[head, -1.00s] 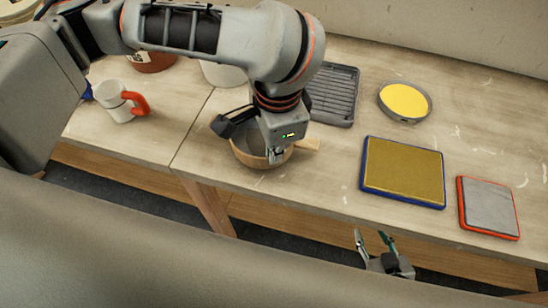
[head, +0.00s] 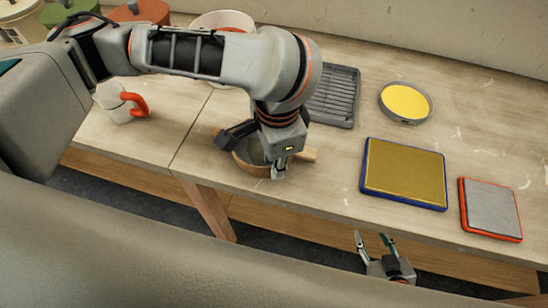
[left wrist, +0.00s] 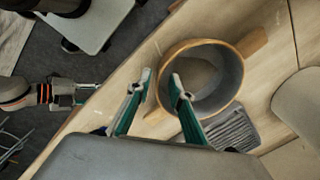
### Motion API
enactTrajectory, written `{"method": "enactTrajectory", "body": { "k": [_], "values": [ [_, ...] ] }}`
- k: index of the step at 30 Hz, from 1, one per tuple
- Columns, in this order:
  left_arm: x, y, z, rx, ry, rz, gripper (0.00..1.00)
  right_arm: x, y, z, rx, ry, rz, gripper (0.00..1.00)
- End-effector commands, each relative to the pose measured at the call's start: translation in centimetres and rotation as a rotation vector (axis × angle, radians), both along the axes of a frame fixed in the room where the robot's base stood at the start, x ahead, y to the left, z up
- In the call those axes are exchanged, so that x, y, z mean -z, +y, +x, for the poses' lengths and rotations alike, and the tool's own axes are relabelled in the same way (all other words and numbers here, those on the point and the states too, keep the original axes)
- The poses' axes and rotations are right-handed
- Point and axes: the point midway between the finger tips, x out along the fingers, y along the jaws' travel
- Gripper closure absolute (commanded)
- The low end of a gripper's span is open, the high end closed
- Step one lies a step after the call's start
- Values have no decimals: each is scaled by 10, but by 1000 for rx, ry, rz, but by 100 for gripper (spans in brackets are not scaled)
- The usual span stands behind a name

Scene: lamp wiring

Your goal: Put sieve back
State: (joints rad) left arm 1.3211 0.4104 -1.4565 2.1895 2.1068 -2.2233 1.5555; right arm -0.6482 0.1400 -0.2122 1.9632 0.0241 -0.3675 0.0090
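A round, wood-rimmed vessel with a grey inside and a short wooden handle, seemingly the sieve (head: 246,160), sits on the bench near its front edge. In the left wrist view the sieve (left wrist: 222,84) shows from above, its handle pointing to the upper right. My left gripper (head: 279,172) is over its front side and hides part of it. In the left wrist view the fingers of my left gripper (left wrist: 160,80) are apart, one on each side of the near rim. Contact cannot be told. My right gripper (head: 374,238) is open and empty in front of the bench.
A grey ribbed rack (head: 335,97) stands behind the sieve. To the right lie a round yellow-filled dish (head: 405,102), a blue-edged pad (head: 403,174) and a red-edged pad (head: 490,209). A white mug (head: 113,103) and several pots, including a red one (head: 140,12), are at the left.

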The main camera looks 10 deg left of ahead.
Motion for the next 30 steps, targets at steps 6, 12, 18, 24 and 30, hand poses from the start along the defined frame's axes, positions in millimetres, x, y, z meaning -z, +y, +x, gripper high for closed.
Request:
{"method": "enactTrajectory", "body": {
  "k": [6, 12, 18, 24, 30],
  "values": [
    [-10, 0, 0, 1, -4, 0, 79, 2, 0, -1, 0, 5, -1, 60],
    [-40, -2, -1, 0, -7, 0, 79, -6, 0, -1, -1, 4, -2, 60],
    [-73, -3, -4, 1, -7, 1, 79, -16, 0, 1, -1, -2, 0, 60],
    [-102, -5, -7, 1, -4, 1, 79, -24, 1, 3, -1, -8, 1, 60],
    [-119, -6, -9, 2, -1, 2, 79, -26, 1, 3, 0, -9, 1, 60]
  ]
}}
